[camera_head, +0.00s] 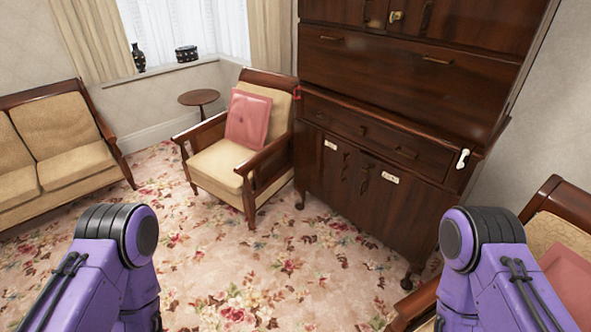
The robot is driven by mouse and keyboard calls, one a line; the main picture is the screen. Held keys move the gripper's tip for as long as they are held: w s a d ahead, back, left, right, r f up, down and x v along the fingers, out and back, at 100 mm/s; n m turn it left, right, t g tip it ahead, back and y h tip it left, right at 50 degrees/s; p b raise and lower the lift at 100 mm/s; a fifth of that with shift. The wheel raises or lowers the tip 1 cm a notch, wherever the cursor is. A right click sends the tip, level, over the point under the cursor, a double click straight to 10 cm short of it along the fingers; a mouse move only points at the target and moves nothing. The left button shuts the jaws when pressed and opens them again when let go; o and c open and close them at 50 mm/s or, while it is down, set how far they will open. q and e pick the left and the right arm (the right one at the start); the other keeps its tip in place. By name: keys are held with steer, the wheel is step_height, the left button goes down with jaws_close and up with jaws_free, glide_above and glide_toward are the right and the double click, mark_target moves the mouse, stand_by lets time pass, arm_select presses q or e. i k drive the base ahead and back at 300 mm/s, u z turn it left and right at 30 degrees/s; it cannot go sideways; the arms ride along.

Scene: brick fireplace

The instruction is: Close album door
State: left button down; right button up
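A tall dark wooden cabinet (408,95) stands against the back wall, right of centre. Its lower part has a left door (318,165) and a right door (402,212). Each carries a small white label, one on the left door (331,145) and one on the right door (391,179); I cannot read the words, so I cannot tell which is the album door. Both lower doors look flush with the cabinet front. Only my purple arm links show, at the lower left and lower right. Neither gripper is in view.
An armchair (213,163) with a pink cushion (248,118) stands just left of the cabinet. A sofa (60,150) is at the left, and another chair (552,203) is at the right. The flowered carpet (270,275) before the cabinet is clear.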

mark_target(405, 212)
steer(key=u, duration=0.15)
steer(key=i, duration=1.8)
steer(key=z, duration=2.1)
